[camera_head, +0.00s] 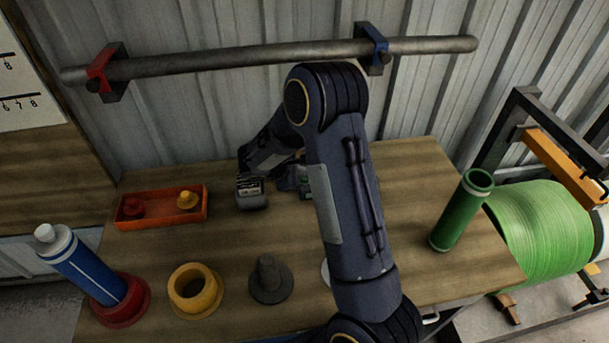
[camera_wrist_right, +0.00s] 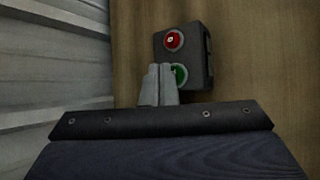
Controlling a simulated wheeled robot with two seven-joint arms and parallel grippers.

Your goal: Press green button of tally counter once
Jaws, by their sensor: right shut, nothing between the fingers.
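The tally counter (camera_wrist_right: 194,48) is a dark grey box on the wooden table, seen in the right wrist view with a red button (camera_wrist_right: 174,39) and a green button (camera_wrist_right: 180,74). My right gripper (camera_wrist_right: 160,68) is shut and empty. Its fingertips overlap the left edge of the green button in that view; I cannot tell whether they touch it. In the head view my right gripper (camera_head: 294,178) is low over the back of the table, and the counter (camera_head: 306,186) is mostly hidden behind my arm. My left gripper is not in view.
An orange tray (camera_head: 160,222) holds a red and a yellow piece. A blue bottle-like cylinder (camera_head: 85,270) in a red base, a yellow ring (camera_head: 207,304) and a dark spindle (camera_head: 270,290) stand in front. A green tube (camera_head: 460,217) stands right. A pipe (camera_head: 230,58) runs along the wall.

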